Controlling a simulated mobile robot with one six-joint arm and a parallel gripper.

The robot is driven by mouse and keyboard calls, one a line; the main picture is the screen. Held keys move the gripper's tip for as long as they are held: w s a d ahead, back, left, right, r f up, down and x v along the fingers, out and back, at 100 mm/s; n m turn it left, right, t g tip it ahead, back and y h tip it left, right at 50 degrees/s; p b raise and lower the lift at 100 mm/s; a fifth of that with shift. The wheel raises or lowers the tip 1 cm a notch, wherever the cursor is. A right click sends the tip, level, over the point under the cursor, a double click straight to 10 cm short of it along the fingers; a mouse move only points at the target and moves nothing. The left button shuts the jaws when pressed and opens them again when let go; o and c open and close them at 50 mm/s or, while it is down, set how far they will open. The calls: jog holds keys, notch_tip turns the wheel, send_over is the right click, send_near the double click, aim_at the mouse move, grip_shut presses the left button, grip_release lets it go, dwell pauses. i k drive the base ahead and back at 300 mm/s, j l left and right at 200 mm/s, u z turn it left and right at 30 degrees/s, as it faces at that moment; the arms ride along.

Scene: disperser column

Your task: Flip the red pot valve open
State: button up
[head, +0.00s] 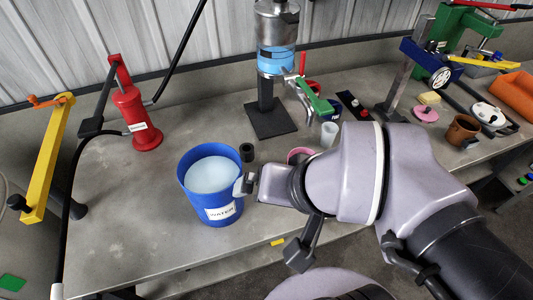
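A red labelled cylinder (137,120) stands upright at the back left of the bench, with a red top bracket and a black hose at its side. I cannot tell which part of it is a valve. A steel column (276,25) with a blue band stands at the back centre and carries a small red lever (302,63) and a green lever (320,103). My gripper (242,187) is at the right side of the blue bucket, seemingly at its wall. Its fingers are small and partly hidden, so its opening and contact are unclear.
The blue bucket (185,172), labelled and filled with pale liquid, stands at the front centre. A yellow arm (45,160) with an orange handle is at the left. A black cup (247,152) is beside the bucket. Tools crowd the right; the bench's left middle is clear.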

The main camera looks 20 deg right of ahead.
aim_at(303, 52)
jog(key=l+u, duration=0.25)
jog(key=l, duration=0.4)
jog(key=l+u, duration=0.3)
jog(key=l, duration=0.35)
jog(key=l+u, duration=0.25)
jog(key=l, duration=0.4)
jog(key=k+l+u, duration=0.25)
jog(key=l, duration=0.35)
jog(key=i+l+u, duration=0.15)
jog(key=i+l, duration=0.05)
jog(key=l, duration=0.1)
